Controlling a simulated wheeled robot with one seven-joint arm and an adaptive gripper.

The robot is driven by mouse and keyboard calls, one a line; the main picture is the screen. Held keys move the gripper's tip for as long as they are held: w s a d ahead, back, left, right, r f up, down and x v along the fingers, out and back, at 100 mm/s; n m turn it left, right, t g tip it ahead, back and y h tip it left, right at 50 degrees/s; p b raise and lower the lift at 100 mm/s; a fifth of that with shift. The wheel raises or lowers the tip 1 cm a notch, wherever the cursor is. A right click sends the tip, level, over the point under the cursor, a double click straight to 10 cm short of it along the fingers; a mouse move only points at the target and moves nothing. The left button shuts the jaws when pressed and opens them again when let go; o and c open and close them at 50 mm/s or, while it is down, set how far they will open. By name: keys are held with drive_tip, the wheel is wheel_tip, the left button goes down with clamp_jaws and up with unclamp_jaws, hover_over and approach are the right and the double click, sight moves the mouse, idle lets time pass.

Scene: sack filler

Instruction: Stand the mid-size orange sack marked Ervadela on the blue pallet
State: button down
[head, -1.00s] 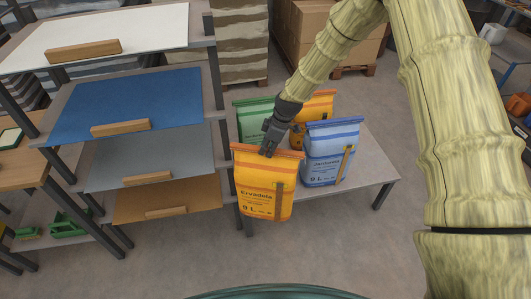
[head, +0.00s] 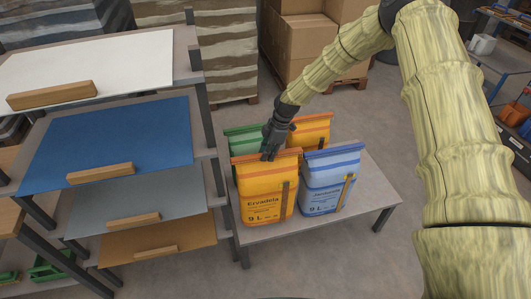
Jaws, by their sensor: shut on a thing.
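The orange sack marked Ervadela (head: 262,205) is upright at the front left of a low grey table, its lettering facing me. My gripper (head: 270,154) is shut on its folded top edge. I cannot tell whether its base touches the table. Another orange sack (head: 312,134) stands behind, partly hidden; its marking cannot be read. No plain pallet shows; the blue flat thing is a blue panel (head: 115,140) on a rack shelf to the left, bare except for a wooden block (head: 100,172) at its front edge.
A blue sack (head: 328,185) stands close on the right and a green sack (head: 243,140) behind. The rack also bears white (head: 100,60), grey (head: 165,186) and orange-brown (head: 190,235) panels; its posts stand beside the table (head: 350,215). The table's right end is clear.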

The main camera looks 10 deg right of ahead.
drive_tip(key=shift+s+d+r, duration=0.15)
drive_tip(key=shift+s+r, duration=0.1)
drive_tip(key=shift+s, duration=0.15)
drive_tip(key=s+p, duration=0.6)
drive_tip(key=s, duration=2.1)
drive_tip(key=shift+s+d+f+p, duration=0.15)
drive_tip(key=shift+s+d+p, duration=0.2)
drive_tip(key=shift+d, duration=0.1)
drive_tip(key=shift+w, duration=0.1)
